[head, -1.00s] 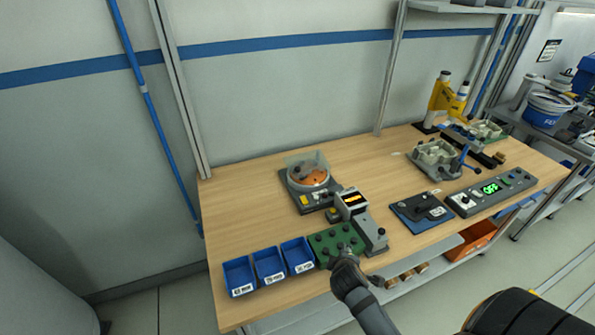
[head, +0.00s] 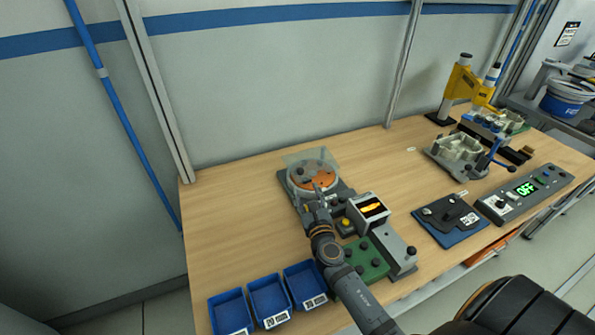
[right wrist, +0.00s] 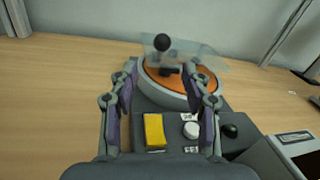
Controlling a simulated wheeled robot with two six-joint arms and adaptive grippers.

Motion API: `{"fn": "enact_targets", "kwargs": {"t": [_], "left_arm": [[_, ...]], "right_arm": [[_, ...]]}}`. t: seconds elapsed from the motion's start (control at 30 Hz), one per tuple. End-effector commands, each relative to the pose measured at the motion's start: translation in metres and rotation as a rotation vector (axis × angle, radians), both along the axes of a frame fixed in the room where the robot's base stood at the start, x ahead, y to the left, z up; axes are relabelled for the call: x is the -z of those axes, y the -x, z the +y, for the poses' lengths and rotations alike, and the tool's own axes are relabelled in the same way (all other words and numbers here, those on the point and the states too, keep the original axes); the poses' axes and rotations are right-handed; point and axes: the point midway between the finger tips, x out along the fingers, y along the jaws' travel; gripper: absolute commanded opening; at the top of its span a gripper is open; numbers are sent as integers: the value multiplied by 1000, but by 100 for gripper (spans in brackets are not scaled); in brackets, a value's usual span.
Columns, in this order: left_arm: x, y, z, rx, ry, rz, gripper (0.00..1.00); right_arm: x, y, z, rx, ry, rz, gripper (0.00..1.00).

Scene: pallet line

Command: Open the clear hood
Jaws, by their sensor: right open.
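The clear hood (head: 300,157) is a see-through pane at the round device with the orange disc (head: 320,180) on the table. In the right wrist view the hood (right wrist: 205,54) spans above the disc, and a black round knob (right wrist: 162,42) shows at its left part. How far the hood is tilted is hard to tell. My right gripper (head: 317,190) is open and empty at the near side of the device. In the right wrist view its two fingers (right wrist: 160,74) point toward the knob, which appears beyond and between them, apart from the fingertips. My left gripper is out of view.
The device base carries a yellow button (right wrist: 154,131) and a white knob (right wrist: 191,130). A small display unit (head: 370,208) and a green board (head: 368,262) stand close by my right arm. Blue bins (head: 268,298) line the front edge. The table left of the device is clear.

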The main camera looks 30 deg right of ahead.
Motion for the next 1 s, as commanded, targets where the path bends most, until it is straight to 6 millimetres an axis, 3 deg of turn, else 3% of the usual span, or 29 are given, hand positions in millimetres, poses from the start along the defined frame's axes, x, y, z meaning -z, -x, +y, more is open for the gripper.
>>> {"fn": "enact_targets", "kwargs": {"t": [0.17, 0.33, 0.6, 0.97, 1.0], "left_arm": [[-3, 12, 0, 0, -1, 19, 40], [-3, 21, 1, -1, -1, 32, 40], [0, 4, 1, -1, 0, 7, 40], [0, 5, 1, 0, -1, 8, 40], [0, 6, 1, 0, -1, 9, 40]], "right_arm": [[-3, -15, -4, 2, -4, -2, 48], [-3, -51, -14, 4, -5, -3, 48], [0, -93, -25, 3, -8, -1, 48], [0, -101, -27, 3, -9, -1, 48], [0, -101, -27, 4, -9, -1, 44]]}}
